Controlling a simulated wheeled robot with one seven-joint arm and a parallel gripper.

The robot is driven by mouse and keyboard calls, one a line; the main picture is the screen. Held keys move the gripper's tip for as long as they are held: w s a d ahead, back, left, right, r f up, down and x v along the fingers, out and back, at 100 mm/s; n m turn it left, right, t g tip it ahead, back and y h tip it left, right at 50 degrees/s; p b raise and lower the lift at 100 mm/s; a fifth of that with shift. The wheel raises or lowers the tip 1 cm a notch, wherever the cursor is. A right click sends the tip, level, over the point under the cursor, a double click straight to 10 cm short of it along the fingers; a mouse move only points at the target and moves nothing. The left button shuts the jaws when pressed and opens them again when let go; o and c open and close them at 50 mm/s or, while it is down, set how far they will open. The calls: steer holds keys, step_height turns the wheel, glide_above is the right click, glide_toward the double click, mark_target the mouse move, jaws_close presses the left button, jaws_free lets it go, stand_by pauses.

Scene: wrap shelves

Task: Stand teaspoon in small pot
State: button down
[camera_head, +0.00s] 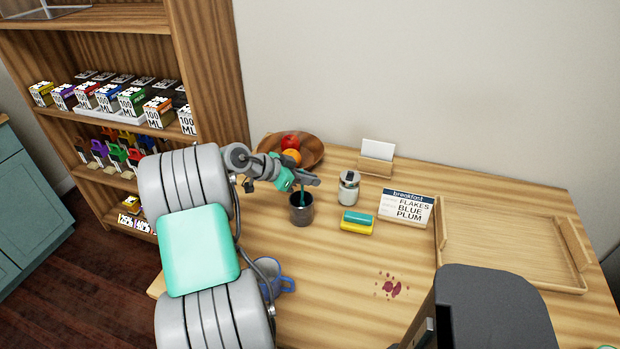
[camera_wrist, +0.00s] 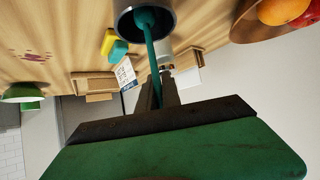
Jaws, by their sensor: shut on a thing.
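The small pot (camera_head: 301,212) is a dark grey cup standing upright on the wooden table. In the wrist view the pot (camera_wrist: 124,22) shows at the top with its mouth towards me. The teaspoon (camera_head: 303,193) is teal, and its lower part is inside the pot's mouth. In the wrist view the teaspoon (camera_wrist: 150,42) runs from the jaws into the pot, a little tilted. My gripper (camera_head: 312,181) is just above the pot, shut on the teaspoon's upper end; it also shows in the wrist view (camera_wrist: 160,88).
A glass jar (camera_head: 348,190) and a teal-and-yellow sponge (camera_head: 357,222) stand right of the pot. A fruit bowl (camera_head: 312,151) is behind. A breakfast sign (camera_head: 404,208), a wooden tray (camera_head: 510,283) and a blue mug (camera_head: 279,286) are also on the table. A red stain (camera_head: 392,289) lies in front.

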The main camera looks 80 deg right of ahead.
steer(key=shift+f, duration=0.3)
steer(key=c, duration=1.5)
jaws_free()
steer(key=shift+o, duration=0.2)
steer(key=shift+r, duration=0.1)
steer(key=v, duration=0.7)
steer(key=shift+w+a+r+b, duration=0.2)
steer(key=shift+w+a+b, duration=0.05)
steer(key=shift+b, duration=0.05)
